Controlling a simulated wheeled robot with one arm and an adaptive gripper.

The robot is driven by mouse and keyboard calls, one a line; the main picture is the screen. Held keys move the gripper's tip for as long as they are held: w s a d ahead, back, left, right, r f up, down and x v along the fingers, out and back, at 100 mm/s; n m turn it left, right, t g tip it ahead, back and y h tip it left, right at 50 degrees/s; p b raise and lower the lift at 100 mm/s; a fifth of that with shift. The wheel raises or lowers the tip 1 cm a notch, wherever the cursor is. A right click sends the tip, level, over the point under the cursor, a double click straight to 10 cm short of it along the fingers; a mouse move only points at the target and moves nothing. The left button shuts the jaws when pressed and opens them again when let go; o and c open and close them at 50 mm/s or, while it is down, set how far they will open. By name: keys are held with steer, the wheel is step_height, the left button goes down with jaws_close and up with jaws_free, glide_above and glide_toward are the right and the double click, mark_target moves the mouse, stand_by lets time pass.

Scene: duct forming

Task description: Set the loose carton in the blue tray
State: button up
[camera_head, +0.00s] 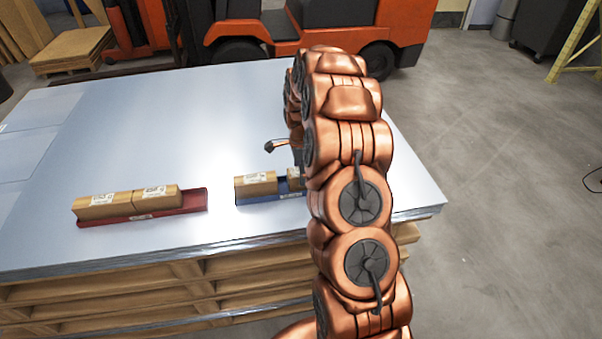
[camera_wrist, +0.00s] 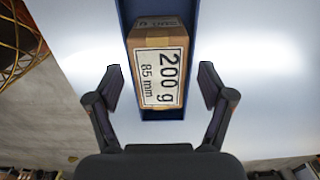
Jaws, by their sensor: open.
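The blue tray (camera_head: 256,201) lies on the sheet-metal stack, partly hidden by my arm in the head view; it also shows in the wrist view (camera_wrist: 188,12). A brown carton (camera_head: 256,184) sits in its left part. A second carton (camera_head: 294,184) shows in its right part, mostly behind my arm. In the wrist view a carton labelled "200 g 85 mm" (camera_wrist: 160,75) lies within the blue tray, lengthwise along it. My gripper (camera_wrist: 160,69) is open, its fingers on either side of this carton with visible gaps. Whether it touches the tray floor cannot be told.
A red tray (camera_head: 196,203) with two cartons (camera_head: 130,201) stands to the left on the shiny sheet stack (camera_head: 150,120), which rests on wooden pallets (camera_head: 130,298). Sheet surface behind the trays is clear. An orange forklift (camera_head: 250,38) stands behind.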

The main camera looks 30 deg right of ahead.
step_height(320, 180, up, 10)
steer(key=s+a+r+n, duration=0.5)
steer(key=s+a+r, duration=0.1)
steer(key=a, duration=0.3)
steer(key=s+a+r+n, duration=0.4)
steer(key=s+a+n, duration=0.2)
steer(key=s+a, duration=0.25)
steer(key=s+a+n, duration=0.2)
steer(key=s+n, duration=0.2)
steer(key=s, duration=0.3)
steer(key=s+a+n+g, duration=0.1)
steer(key=s+a+n, duration=0.1)
steer(key=s, duration=0.6)
steer(key=s+a+n, duration=0.2)
steer(key=s+n, duration=0.3)
steer(key=s, duration=0.3)
steer(key=shift+s+a+f+n+g, duration=0.2)
steer(key=shift+s+a+n+g, duration=0.1)
steer(key=shift+g, duration=0.1)
steer(key=shift+d, duration=0.15)
